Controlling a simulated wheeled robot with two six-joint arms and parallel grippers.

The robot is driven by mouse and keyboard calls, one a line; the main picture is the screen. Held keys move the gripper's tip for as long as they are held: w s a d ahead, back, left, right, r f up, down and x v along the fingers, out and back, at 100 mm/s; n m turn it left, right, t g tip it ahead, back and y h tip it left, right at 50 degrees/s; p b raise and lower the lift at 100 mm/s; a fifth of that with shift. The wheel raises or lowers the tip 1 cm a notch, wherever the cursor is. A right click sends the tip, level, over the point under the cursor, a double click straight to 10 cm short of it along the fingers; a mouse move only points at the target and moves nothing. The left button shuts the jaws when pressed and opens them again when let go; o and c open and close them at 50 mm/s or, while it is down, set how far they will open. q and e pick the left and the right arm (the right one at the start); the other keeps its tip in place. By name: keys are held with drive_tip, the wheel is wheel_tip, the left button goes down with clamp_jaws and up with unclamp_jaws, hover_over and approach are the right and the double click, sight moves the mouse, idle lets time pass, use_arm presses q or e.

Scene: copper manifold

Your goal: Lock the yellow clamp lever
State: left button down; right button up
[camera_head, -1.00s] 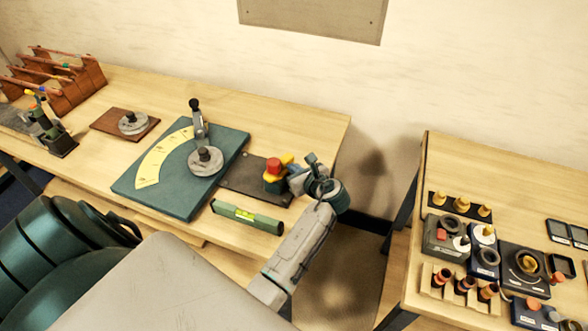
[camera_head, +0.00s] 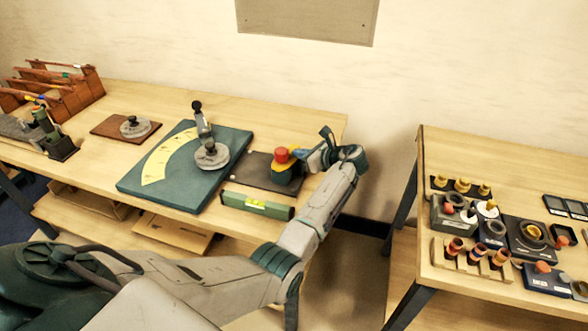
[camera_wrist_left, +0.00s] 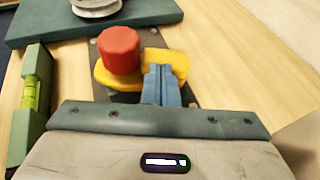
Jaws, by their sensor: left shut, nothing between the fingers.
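The yellow clamp lever (camera_head: 285,166) sits under a red knob (camera_head: 281,154) on a dark plate at the table's right end. In the left wrist view the lever (camera_wrist_left: 108,78) spreads to both sides of the red knob (camera_wrist_left: 119,50). My left gripper (camera_head: 301,157) is just right of the clamp. Its blue fingers (camera_wrist_left: 161,82) are shut together with nothing between them. They overlap the lever's right part in the wrist view and hide some of it; I cannot tell whether they touch it. My right gripper is not in view.
A teal board (camera_head: 135,186) with a yellow scale and an upright black-knobbed handle (camera_head: 201,118) lies left of the clamp. A green spirit level (camera_head: 257,205) lies in front. A second table (camera_head: 440,268) with several small parts stands right, across a gap.

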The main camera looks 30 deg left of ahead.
use_arm(q)
drive_tip(key=shift+w+a+f, duration=0.15)
drive_tip(key=shift+w+a, duration=0.05)
drive_tip(key=shift+w, duration=0.3)
drive_tip(key=shift+a, duration=0.15)
drive_tip(key=shift+w+a, duration=0.2)
drive_tip(key=shift+a, duration=0.05)
drive_tip(key=shift+w+a+n+g+b, duration=0.15)
drive_tip(key=shift+n+g+b, duration=0.15)
drive_tip(key=shift+n+g, duration=0.25)
drive_tip(key=shift+a+n+g, duration=0.15)
drive_tip(key=shift+n+g, duration=0.1)
drive_tip(key=shift+g, duration=0.2)
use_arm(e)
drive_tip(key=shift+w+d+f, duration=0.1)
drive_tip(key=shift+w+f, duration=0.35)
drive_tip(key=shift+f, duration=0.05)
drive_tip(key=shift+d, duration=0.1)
